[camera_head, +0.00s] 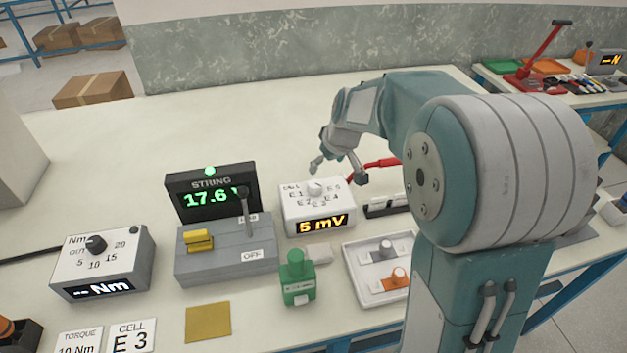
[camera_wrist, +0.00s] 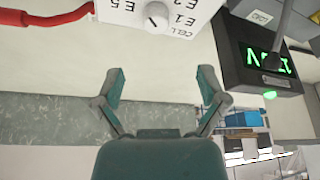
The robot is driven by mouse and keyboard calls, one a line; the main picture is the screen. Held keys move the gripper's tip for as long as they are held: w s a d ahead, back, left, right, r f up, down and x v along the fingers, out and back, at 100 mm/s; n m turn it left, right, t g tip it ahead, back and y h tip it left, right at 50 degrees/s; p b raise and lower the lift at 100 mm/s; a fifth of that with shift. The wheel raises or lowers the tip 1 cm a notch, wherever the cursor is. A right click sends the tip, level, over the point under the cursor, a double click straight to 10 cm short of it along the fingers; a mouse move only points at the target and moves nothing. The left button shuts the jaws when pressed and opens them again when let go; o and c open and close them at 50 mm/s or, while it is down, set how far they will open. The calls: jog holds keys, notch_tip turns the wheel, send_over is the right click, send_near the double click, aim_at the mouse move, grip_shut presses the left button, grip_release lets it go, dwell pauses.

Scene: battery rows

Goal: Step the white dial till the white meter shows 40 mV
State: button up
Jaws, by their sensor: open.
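The white meter (camera_head: 318,208) stands on the bench mid-picture, and its orange display (camera_head: 322,225) reads 5 mV. The white dial (camera_head: 316,188) sits on its top face, ringed by marks including E1 and E5. The way the dial points is too small to tell. In the wrist view the white meter (camera_wrist: 128,8) is cut off by the top edge, with the white dial (camera_wrist: 157,15) partly showing. My gripper (camera_head: 339,172) is open and empty, just behind the meter. Its fingers (camera_wrist: 162,75) are spread and apart from the dial.
A black STRING display (camera_head: 212,192) reading 17.6 and a grey switch box (camera_head: 226,251) with an upright lever stand left of the meter. A red lead (camera_head: 383,162) lies behind it. A card (camera_head: 130,338) reads CELL E 3.

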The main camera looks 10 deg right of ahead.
aim_at(315, 183)
jog(key=x, duration=0.8)
jog(key=w+x, duration=0.1)
jog(key=x, duration=0.4)
jog(key=shift+d+r, duration=0.15)
jog(key=shift+s, duration=0.1)
jog(key=shift+c, duration=0.3)
jog(key=c, duration=1.1)
